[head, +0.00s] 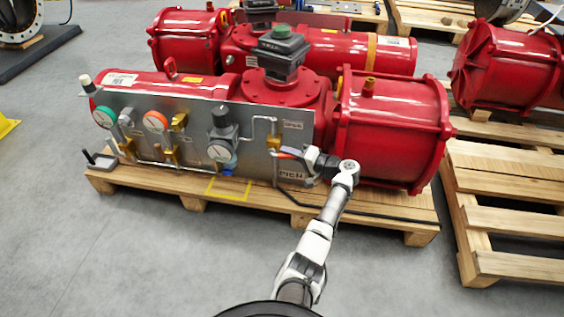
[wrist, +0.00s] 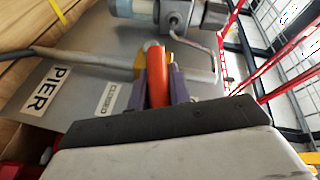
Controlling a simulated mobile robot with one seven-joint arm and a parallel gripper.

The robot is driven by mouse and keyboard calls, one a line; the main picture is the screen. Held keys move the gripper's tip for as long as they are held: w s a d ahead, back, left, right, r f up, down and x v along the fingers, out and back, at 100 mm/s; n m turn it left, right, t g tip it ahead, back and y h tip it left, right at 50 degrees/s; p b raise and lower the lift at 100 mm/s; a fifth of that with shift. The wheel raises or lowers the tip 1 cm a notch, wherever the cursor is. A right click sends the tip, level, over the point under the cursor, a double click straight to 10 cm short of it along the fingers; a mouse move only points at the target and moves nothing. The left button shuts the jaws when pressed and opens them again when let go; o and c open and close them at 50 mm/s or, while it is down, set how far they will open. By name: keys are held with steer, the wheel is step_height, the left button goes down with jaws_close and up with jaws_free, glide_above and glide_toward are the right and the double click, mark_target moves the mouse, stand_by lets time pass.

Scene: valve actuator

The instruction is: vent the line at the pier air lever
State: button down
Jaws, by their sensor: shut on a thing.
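The pier air lever (wrist: 158,78) is an orange-red handle on a brass valve at the grey panel (wrist: 65,75). My gripper (wrist: 160,88) is shut on the lever, with a purple finger on each side of it. In the head view, my gripper (head: 300,155) is at the right end of the panel (head: 255,160), and only a small orange end of the lever (head: 286,156) shows. A PIER label (wrist: 46,88) and a small label that seems to read CLOSED (wrist: 109,97) are beside the lever in the wrist view.
Gauges (head: 221,152), brass valves and metal tubing crowd the panel to the left. A large red cylinder (head: 390,125) stands just right of my gripper. The actuator sits on a wooden pallet (head: 150,185). The grey floor in front is clear.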

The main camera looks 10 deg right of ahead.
steer(key=f+y+b, duration=0.1)
steer(key=b, duration=0.1)
steer(key=shift+f+m+t+y+b, duration=0.3)
steer(key=shift+f+t+b, duration=0.05)
steer(key=shift+t+b, duration=0.05)
steer(key=shift+d+f+t+b, duration=0.1)
steer(key=shift+t+b, duration=0.3)
steer(key=shift+b, duration=0.2)
steer(key=shift+m+y, duration=0.3)
steer(key=c, duration=1.3)
jaws_free()
steer(key=v, duration=0.7)
steer(key=shift+s+d, duration=0.15)
steer(key=shift+s, duration=0.1)
steer(key=shift+f, duration=0.1)
